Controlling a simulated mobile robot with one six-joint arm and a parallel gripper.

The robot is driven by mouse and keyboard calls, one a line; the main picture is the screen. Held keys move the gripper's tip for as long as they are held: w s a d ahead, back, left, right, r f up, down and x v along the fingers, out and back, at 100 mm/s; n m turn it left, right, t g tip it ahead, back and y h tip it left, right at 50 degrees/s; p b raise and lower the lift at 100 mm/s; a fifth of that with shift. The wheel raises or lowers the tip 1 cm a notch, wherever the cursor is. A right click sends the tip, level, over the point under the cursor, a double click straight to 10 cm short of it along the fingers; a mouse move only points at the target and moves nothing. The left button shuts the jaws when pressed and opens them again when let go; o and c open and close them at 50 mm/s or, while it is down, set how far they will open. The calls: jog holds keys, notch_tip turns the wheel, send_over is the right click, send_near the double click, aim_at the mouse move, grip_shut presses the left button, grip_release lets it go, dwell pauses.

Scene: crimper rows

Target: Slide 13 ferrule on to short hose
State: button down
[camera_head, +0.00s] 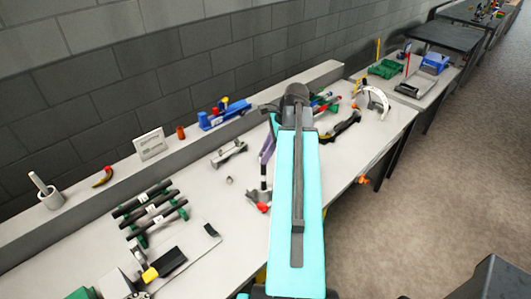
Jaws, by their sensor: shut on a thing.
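Three black hoses (150,211) with white tags lie side by side on green holders on the left half of the bench. I cannot read the tags, so I cannot tell which hose is the short one. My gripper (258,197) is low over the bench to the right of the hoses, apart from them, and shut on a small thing. A red piece (263,208) shows at its tip; I cannot tell if this is the held thing. A small grey ring-like piece (229,180) lies on the bench left of my gripper; its size mark is not readable.
A grey metal tool (229,153) lies behind the small ring. A white sign (151,144) and a blue tool (224,114) stand on the back ledge. Bare bench surrounds the ring.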

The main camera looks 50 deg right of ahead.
jog(key=shift+f+b, duration=0.4)
jog(key=shift+f, duration=1.05)
jog(key=c, duration=1.4)
grip_release()
jog(key=shift+r, duration=0.1)
jog(key=b+v, duration=0.4)
jog(key=v, duration=0.9)
jog(key=shift+r, duration=0.3)
jog(key=shift+s+d, duration=0.1)
jog(key=shift+s, duration=0.1)
